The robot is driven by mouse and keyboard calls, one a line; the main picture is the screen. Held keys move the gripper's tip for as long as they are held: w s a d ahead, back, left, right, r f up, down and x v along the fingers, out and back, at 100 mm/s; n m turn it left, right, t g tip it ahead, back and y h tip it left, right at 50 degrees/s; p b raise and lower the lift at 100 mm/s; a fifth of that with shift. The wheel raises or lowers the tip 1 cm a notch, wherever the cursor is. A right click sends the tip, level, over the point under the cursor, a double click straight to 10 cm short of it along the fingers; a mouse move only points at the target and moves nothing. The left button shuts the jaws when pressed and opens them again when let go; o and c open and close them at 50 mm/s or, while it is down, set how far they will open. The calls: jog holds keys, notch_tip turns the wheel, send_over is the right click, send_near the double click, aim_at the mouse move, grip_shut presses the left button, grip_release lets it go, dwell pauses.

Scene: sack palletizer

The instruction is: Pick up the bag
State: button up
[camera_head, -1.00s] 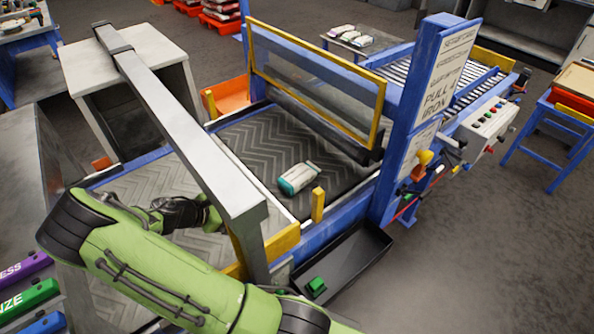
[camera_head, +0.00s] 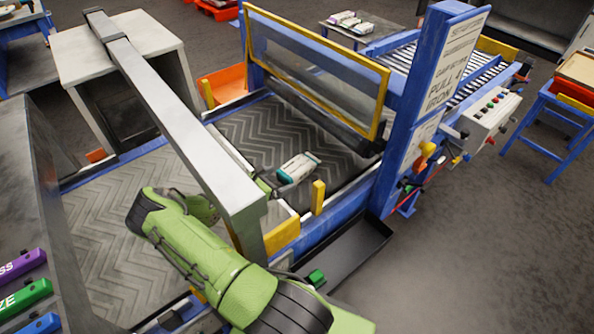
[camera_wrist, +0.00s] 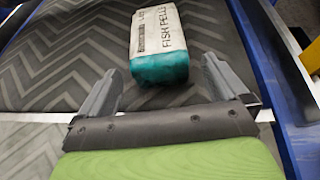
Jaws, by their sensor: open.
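The bag (camera_head: 298,168) is a small white sack with teal ends, lying on the dark chevron belt. In the wrist view the bag (camera_wrist: 159,45) shows dark lettering reading "FISH PELLE" and a teal near end. My gripper (camera_wrist: 153,88) is open, with its two grey fingers apart and the bag just beyond the fingertips, between their lines and not touched. In the head view my gripper is mostly hidden behind the grey overhead beam (camera_head: 175,110), close to the bag's left side.
A yellow-framed clear guard (camera_head: 315,72) stands behind the belt. A yellow post (camera_head: 318,197) rises right of the bag. A black tray (camera_head: 350,255) with a green block (camera_head: 316,278) lies in front. A blue post and control box (camera_head: 485,122) stand to the right.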

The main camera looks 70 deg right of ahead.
jog(key=shift+x, duration=1.15)
jog(key=shift+w, duration=0.1)
jog(key=shift+r, duration=0.15)
jog(key=c, duration=1.4)
notch_tip(320, 180, up, 4)
jog(key=shift+w+a+f+p, duration=0.1)
jog(key=shift+a+p, duration=0.1)
jog(key=shift+p, duration=0.15)
jog(key=w+a, duration=0.2)
jog(key=a, duration=0.3)
jog(key=w+a, duration=0.2)
jog(key=a, duration=0.4)
jog(key=w+a, duration=0.2)
jog(key=a, duration=0.3)
jog(key=shift+w+a+f, duration=0.15)
jog(key=shift+a, duration=0.1)
